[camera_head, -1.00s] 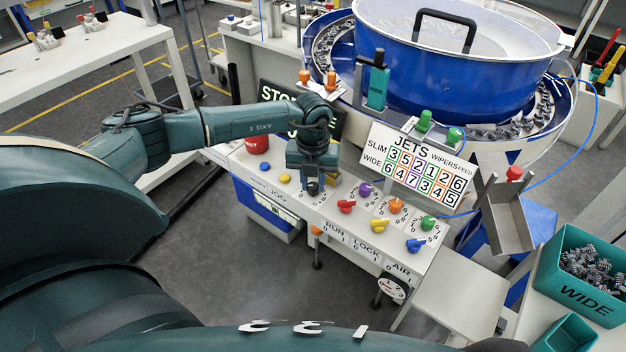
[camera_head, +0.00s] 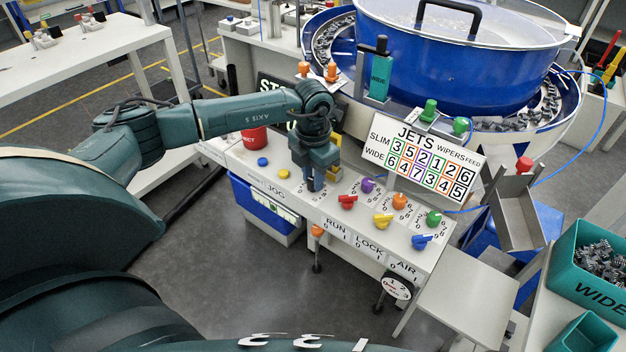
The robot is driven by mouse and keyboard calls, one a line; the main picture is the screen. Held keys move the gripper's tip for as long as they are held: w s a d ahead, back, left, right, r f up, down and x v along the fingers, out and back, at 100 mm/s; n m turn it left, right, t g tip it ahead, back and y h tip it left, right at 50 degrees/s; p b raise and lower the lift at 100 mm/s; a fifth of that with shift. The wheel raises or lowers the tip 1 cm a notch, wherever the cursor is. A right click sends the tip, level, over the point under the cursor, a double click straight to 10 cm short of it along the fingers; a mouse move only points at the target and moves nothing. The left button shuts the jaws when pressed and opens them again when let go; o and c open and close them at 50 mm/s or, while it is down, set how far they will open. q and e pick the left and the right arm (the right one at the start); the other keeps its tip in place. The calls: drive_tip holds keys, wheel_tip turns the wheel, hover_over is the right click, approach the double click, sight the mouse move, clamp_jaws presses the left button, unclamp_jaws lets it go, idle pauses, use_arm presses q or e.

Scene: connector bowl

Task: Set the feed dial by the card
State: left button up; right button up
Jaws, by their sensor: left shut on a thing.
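The jets card (camera_head: 423,158) stands behind the control panel (camera_head: 345,222). It has a SLIM row reading 3 5 2 1 2 6 and a WIDE row reading 6 4 7 3 4 5, with WIPERS and FEED headings at its right. My left gripper (camera_head: 315,184) points down at the panel's back row, left of the purple dial (camera_head: 367,185). It is shut on a dark dial, which its fingers almost wholly hide; its setting cannot be read. The orange dial (camera_head: 399,201) and green dial (camera_head: 433,218) stand further right in that row. My right gripper is not in view.
Red (camera_head: 347,202), yellow (camera_head: 382,220) and blue (camera_head: 421,241) switches line the panel's front. A red button (camera_head: 254,138) is at its left. The blue bowl feeder (camera_head: 455,65) stands behind. A teal WIDE bin (camera_head: 590,285) is at right.

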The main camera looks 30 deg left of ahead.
use_arm(q)
drive_tip(key=m+b, duration=0.1)
drive_tip(key=m, duration=0.1)
drive_tip(key=shift+m, duration=0.4)
drive_tip(key=shift+m+b, duration=0.7)
drive_tip(key=shift+m, duration=0.7)
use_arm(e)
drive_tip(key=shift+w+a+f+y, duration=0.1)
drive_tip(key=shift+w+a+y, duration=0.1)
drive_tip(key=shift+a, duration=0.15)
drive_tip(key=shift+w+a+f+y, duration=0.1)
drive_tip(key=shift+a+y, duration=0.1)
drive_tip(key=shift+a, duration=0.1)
use_arm(q)
drive_tip(key=shift+r, duration=0.1)
drive_tip(key=o, duration=1)
wheel_tip(320, 180, up, 13)
drive_tip(key=shift+r+b, duration=0.1)
drive_tip(key=shift+b, duration=0.6)
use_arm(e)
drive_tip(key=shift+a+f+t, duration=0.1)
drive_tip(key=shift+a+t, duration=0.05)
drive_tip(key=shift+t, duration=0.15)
